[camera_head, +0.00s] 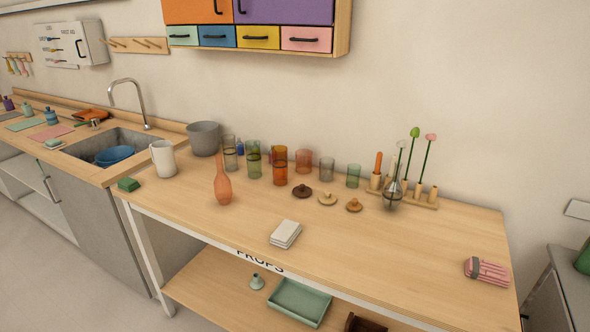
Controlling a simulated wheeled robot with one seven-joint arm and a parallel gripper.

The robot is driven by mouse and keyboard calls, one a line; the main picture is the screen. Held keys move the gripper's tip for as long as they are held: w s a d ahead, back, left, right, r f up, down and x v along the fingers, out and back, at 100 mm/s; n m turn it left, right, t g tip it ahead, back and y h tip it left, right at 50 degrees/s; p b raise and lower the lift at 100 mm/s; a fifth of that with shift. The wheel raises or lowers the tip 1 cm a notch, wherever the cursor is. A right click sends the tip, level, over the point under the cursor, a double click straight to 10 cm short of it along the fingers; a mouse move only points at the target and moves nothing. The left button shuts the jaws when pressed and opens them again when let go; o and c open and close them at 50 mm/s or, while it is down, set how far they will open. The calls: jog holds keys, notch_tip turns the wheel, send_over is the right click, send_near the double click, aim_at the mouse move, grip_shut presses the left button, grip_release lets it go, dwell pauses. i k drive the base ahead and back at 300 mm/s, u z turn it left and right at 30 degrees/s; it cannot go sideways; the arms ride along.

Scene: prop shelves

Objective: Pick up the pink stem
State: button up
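The pink stem (425,158) is a thin green stalk with a small pink head. It stands nearly upright, with its lower end at a wooden rack (428,206) at the back right of the wooden table. A stem with a green head (410,150) stands to its left, and a stem with a pale head (398,158) is further left. An orange taper-like piece (378,163) stands at the rack's left end. A grey glass flask (393,192) is in front of the rack and hides part of it. My gripper is not in view.
Coloured glasses (280,166), an orange bottle (222,186) and small wooden lids (327,198) stand left of the rack. White cards (286,234) and a pink striped bundle (487,271) lie toward the front. The table (400,255) is clear in front of the rack.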

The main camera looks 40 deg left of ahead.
aim_at(430, 138)
jog(key=u, duration=0.05)
jog(key=i, duration=0.65)
jog(key=u, duration=1.15)
jog(key=k, duration=0.5)
jog(key=z, duration=0.65)
jog(key=i, duration=0.75)
jog(key=u, duration=0.05)
